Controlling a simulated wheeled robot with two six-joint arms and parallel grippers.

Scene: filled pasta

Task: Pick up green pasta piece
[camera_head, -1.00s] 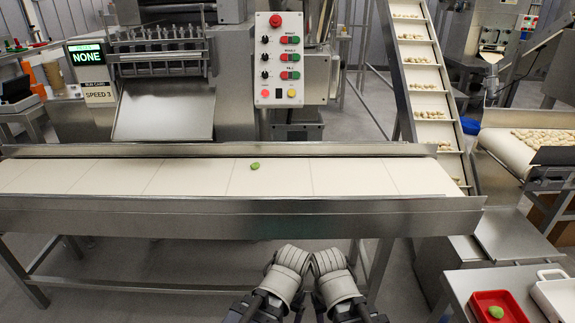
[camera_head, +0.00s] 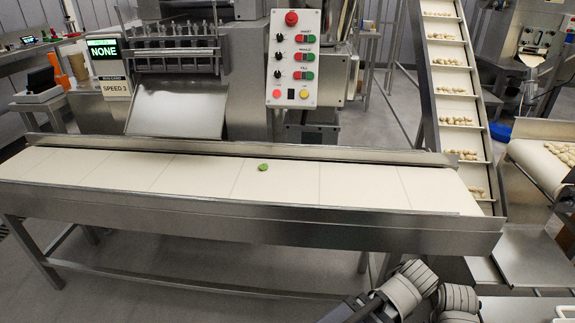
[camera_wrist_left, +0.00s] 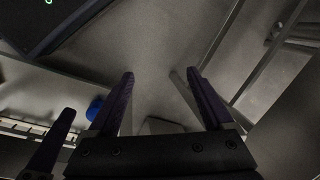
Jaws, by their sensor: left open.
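The green pasta piece (camera_head: 263,167) lies alone on the pale conveyor belt (camera_head: 359,183), a little right of the belt's middle in the head view. My two arms show folded at the bottom right of the head view, well short of the piece; their fingers are not visible there. In the left wrist view my left gripper (camera_wrist_left: 160,77) is open with nothing between its fingers, over the grey floor. A further dark purple finger shows at the left of that view, perhaps of my right gripper. The pasta piece is not in the wrist view.
A raised metal rail (camera_head: 250,222) runs along the belt's near side. Behind stand a control panel (camera_head: 293,72) and a metal machine. A sloped conveyor (camera_head: 457,110) carrying pale pieces rises at the right. The belt around the green piece is clear.

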